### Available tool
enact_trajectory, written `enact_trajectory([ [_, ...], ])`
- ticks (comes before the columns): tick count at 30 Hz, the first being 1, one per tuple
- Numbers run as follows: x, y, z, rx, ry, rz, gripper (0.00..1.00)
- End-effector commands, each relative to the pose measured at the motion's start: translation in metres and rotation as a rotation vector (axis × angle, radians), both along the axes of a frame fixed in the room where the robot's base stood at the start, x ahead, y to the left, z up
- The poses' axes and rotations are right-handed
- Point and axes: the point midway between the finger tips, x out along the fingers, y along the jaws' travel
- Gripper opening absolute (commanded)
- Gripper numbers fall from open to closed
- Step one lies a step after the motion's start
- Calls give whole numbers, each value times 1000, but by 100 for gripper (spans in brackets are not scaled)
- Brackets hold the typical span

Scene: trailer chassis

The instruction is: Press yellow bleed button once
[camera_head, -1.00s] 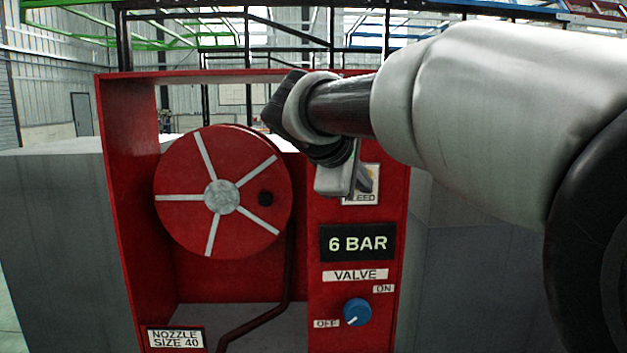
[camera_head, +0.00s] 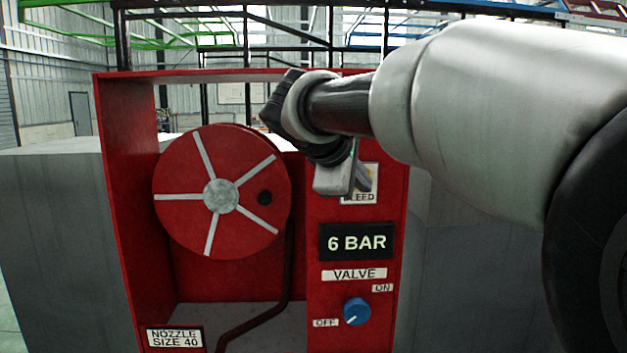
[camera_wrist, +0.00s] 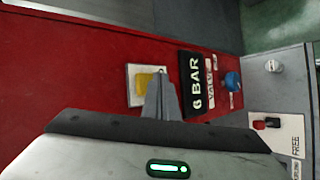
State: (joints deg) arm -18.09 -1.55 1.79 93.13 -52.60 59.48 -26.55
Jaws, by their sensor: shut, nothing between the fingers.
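The yellow bleed button (camera_wrist: 146,82) sits on a white plate (camera_wrist: 133,99) on the red panel. In the wrist view my gripper (camera_wrist: 161,80) is shut and empty, its fingertips overlapping the right part of the yellow button in the picture. In the head view my gripper (camera_head: 360,180) is in front of the bleed plate (camera_head: 361,198), hiding most of it; the end of the word BLEED shows below. I cannot tell whether the fingertips touch the button.
A black 6 BAR display (camera_head: 357,242) is below the plate. Under it is a blue valve knob (camera_head: 357,311), its pointer toward OFF. A red hose reel (camera_head: 180,170) stands left inside the red cabinet (camera_head: 128,200).

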Motion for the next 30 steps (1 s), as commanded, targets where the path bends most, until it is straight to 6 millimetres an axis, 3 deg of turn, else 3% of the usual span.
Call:
enact_trajectory([
  [30, 9, 0, 0, 0, 0, 0, 0],
])
